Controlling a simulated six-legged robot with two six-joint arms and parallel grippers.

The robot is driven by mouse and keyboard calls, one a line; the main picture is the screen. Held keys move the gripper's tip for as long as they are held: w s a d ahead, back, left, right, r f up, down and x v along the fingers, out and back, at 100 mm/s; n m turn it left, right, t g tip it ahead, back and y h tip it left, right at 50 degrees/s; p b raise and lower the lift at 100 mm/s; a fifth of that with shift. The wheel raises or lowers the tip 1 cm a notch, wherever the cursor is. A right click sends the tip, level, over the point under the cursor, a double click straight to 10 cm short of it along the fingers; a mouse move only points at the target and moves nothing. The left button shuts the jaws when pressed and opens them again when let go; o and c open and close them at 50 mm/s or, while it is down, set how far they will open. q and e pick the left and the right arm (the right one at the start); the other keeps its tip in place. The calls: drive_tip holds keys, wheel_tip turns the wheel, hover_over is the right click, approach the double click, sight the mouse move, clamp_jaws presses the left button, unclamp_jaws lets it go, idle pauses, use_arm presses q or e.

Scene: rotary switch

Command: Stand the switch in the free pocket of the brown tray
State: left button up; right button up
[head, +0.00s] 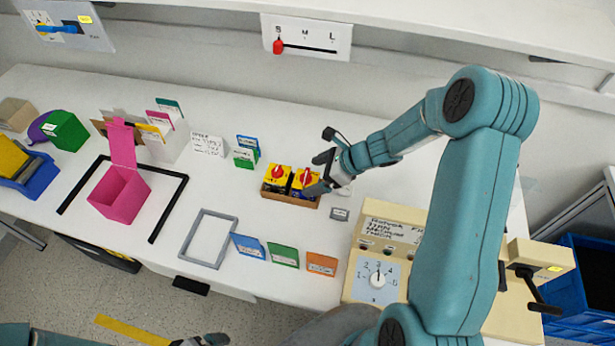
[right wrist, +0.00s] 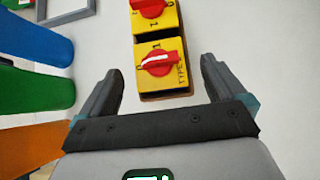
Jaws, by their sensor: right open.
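The brown tray (head: 288,200) stands on the white table at the middle. Two yellow switches with red knobs show in it side by side, a left switch (head: 276,178) and a right switch (head: 304,182). My right gripper (head: 319,172) is open at the tray's right end, close to the right switch. In the right wrist view the nearer switch (right wrist: 158,70) appears between the open fingers, with a gap on each side. Contact does not show. The tray's interior is mostly hidden by the switches. My left gripper (head: 207,340) shows only partly at the bottom edge; its jaws are unclear.
A small grey label block (head: 340,214) sits right of the tray. Blue, green and orange cards (head: 283,255) and a grey frame (head: 208,238) lie in front. A beige dial box (head: 378,280) stands front right. Green and blue cards (head: 246,150) stand behind left.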

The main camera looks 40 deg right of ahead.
drive_tip(key=v, duration=0.8)
drive_tip(key=shift+s, duration=0.15)
drive_tip(key=shift+r, duration=0.1)
drive_tip(key=shift+a, duration=0.1)
